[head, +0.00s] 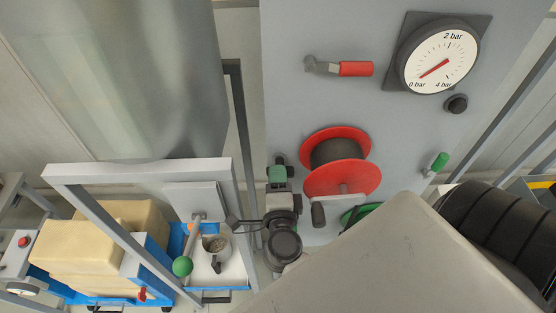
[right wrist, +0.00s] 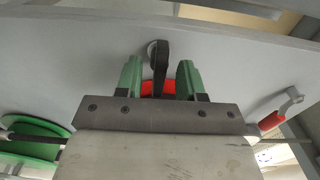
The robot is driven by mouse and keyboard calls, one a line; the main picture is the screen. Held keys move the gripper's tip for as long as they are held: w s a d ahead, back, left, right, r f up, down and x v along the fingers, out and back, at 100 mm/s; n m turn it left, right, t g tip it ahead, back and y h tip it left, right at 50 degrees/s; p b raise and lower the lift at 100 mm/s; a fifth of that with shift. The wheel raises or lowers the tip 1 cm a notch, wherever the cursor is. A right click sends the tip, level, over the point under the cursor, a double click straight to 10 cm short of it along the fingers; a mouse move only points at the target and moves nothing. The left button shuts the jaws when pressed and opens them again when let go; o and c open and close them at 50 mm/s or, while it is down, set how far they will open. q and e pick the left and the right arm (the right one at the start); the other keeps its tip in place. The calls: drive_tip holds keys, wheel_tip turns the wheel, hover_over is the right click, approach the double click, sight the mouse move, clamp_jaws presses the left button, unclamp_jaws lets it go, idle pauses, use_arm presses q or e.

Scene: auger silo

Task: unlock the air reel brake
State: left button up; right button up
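The air reel (head: 340,178) has red flanges and a dark wound hose, and is mounted on the grey panel. A small black lever with a round hub (right wrist: 158,62), likely the brake, stands on the panel beside it. My right gripper (head: 277,172) is at the panel just left of the reel. In the right wrist view its two green fingers (right wrist: 160,78) stand open on both sides of the black lever, with a small gap each side. A red part of the reel shows behind the lever. The lever is mostly hidden in the head view. My left gripper is not in view.
The panel also carries a pressure gauge (head: 438,60), a red-handled valve (head: 354,69), a black knob (head: 455,104) and a green-handled lever (head: 439,162). A green reel (head: 358,213) sits below the red one, partly hidden by my arm. A grey frame (head: 140,171) stands left.

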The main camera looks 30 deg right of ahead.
drive_tip(key=b+v, duration=0.4)
drive_tip(key=v, duration=0.6)
drive_tip(key=shift+s+b, duration=0.2)
drive_tip(key=shift+b, duration=0.1)
drive_tip(key=shift+a+f, duration=0.1)
